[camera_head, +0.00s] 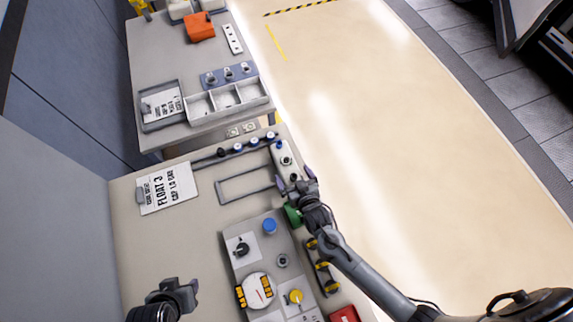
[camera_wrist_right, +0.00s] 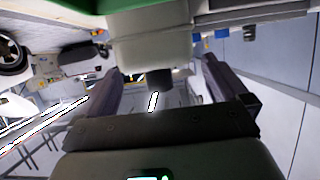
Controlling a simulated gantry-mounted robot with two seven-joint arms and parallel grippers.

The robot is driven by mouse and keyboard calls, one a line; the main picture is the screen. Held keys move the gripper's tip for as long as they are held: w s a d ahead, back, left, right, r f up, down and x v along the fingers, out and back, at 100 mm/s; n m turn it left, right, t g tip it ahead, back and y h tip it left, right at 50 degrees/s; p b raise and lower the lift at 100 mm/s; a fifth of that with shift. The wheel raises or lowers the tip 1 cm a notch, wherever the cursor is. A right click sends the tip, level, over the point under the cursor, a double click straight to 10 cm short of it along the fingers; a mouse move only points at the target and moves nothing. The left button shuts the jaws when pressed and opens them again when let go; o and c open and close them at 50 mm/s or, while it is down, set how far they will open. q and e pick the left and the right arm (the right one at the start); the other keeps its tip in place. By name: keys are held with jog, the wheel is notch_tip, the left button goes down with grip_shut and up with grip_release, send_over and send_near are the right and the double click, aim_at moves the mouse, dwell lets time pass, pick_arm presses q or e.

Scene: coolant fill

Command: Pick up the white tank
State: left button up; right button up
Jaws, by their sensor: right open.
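A narrow white tank (camera_head: 284,158) with dark round fittings on top stands at the right edge of the bench in the head view. My right gripper (camera_head: 296,180) is open, its fingertips just in front of the tank's near end. In the right wrist view, a pale body (camera_wrist_right: 150,48), apparently the tank, shows with a dark stub below it. The open right fingers (camera_wrist_right: 165,88) lie to either side of that stub; contact cannot be made out. My left gripper (camera_head: 180,292) appears open and empty over the bench's near left part.
A green round part (camera_head: 292,215) sits close beside my right gripper. A grey frame (camera_head: 245,185), a blue cap (camera_head: 269,226), a gauge (camera_head: 258,291) and a sign (camera_head: 167,188) are on the bench. A tray (camera_head: 228,97) stands on the far table. Open floor lies right.

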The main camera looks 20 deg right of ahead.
aim_at(286, 164)
jog(key=shift+x, duration=1.9)
jog(key=c, duration=1.2)
